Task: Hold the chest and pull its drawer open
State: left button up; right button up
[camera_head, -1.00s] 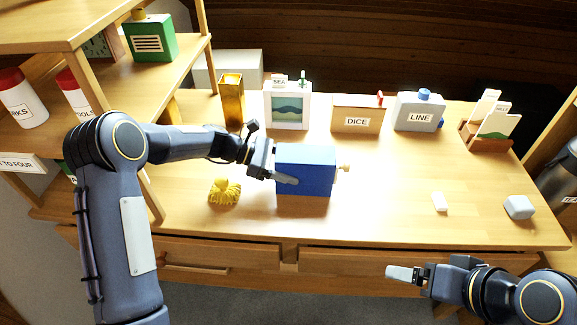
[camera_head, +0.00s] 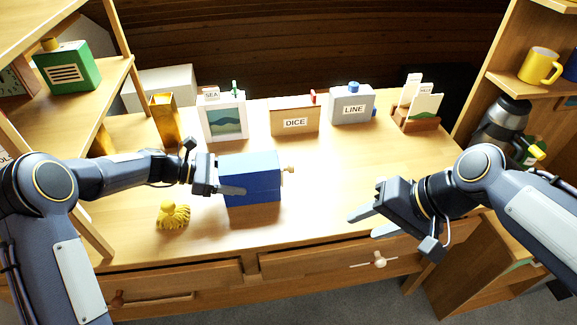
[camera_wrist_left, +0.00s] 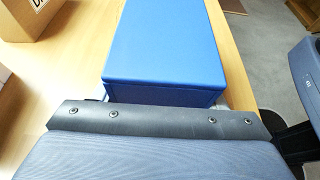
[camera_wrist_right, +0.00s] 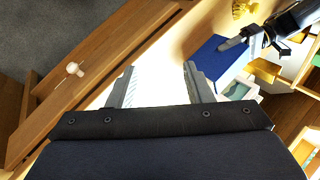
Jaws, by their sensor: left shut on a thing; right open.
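The blue chest (camera_head: 252,180) stands on the wooden table, with a small light wooden knob (camera_head: 289,170) on its right side. The drawer's outline is not visible. My left gripper (camera_head: 228,189) is shut on the chest's left end; the chest fills the top of the left wrist view (camera_wrist_left: 165,50). My right gripper (camera_head: 362,223) is open and empty over the table's front right, apart from the knob and to its right. In the right wrist view its two fingers (camera_wrist_right: 160,85) are spread, with the chest (camera_wrist_right: 213,60) beyond them.
A yellow tufted object (camera_head: 173,215) lies left of the chest. A picture frame (camera_head: 222,117), DICE box (camera_head: 295,118), LINE box (camera_head: 352,106) and card holder (camera_head: 416,116) stand along the back. Table between knob and right gripper is clear.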

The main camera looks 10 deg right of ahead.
jog(key=w+d+f+m+g+y, duration=0.1)
jog(key=w+f+m+y, duration=0.3)
jog(key=w, duration=0.8)
jog(key=w+d+f+m+g+y, duration=0.15)
jog(key=w+m+y, duration=0.35)
jog(key=w, duration=0.8)
jog(key=shift+m+h, duration=0.5)
jog(key=shift+m, duration=0.2)
jog(key=x, duration=1.2)
jog(key=shift+d+f, duration=0.15)
jog(key=shift+f, duration=0.2)
grip_shut()
